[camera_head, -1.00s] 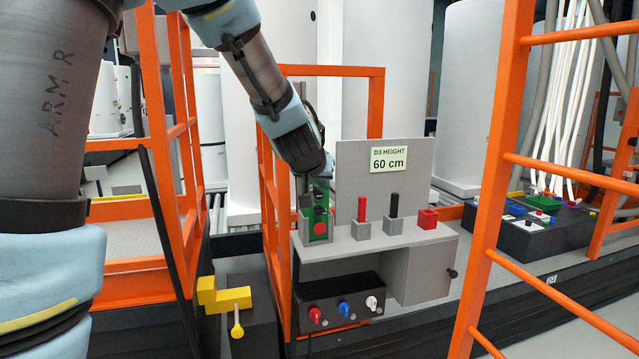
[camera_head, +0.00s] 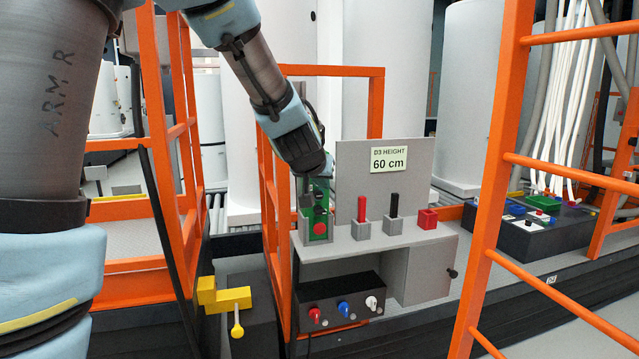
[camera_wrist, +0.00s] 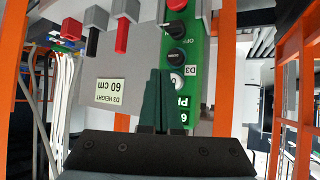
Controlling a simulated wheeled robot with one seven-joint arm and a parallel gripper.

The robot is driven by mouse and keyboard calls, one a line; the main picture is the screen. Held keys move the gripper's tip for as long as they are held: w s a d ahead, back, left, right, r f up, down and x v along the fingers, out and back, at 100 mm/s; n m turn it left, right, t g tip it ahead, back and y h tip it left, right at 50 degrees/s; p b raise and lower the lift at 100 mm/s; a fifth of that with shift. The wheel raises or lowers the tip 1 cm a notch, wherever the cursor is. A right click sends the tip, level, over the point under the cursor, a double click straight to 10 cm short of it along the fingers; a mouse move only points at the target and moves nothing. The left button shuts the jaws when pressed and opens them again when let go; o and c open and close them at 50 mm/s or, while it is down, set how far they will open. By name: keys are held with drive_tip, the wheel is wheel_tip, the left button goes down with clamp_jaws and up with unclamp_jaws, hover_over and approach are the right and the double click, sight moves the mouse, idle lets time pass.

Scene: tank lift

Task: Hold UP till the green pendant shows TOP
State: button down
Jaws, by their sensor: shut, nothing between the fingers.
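The green pendant (camera_head: 320,216) stands in a grey holder (camera_head: 317,240) at the left end of a grey bench, partly hidden by my wrist. In the wrist view the pendant (camera_wrist: 196,52) shows a red button, black knobs, a "D3" label and a white round spot beside my fingers. My gripper (camera_wrist: 161,72) is shut and empty, its dark green fingertips over the pendant's face. I cannot tell whether they touch or press it. The fingers hide part of the face, and I can read no TOP on it. The sign (camera_head: 389,159) reads "D3 HEIGHT 60 cm".
A red-handled tool (camera_head: 361,210), a black-handled one (camera_head: 393,205) and a red block (camera_head: 428,218) stand right of the pendant. A box with red, blue and white knobs (camera_head: 342,306) sits below. Orange rails (camera_head: 376,105) and an orange ladder (camera_head: 497,180) flank the bench.

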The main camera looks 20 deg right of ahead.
drive_tip(key=shift+w, duration=0.1)
drive_tip(key=shift+w, duration=0.35)
drive_tip(key=shift+w+d, duration=0.1)
drive_tip(key=shift+w, duration=0.45)
idle(2.1)
drive_tip(key=shift+s, duration=1)
drive_tip(key=shift+s+a+p, duration=0.25)
drive_tip(key=shift+s+p, duration=0.35)
drive_tip(key=shift+s, duration=0.65)
drive_tip(key=shift+s+a+p, duration=0.2)
drive_tip(key=shift+s+p, duration=0.4)
drive_tip(key=shift+s, duration=0.65)
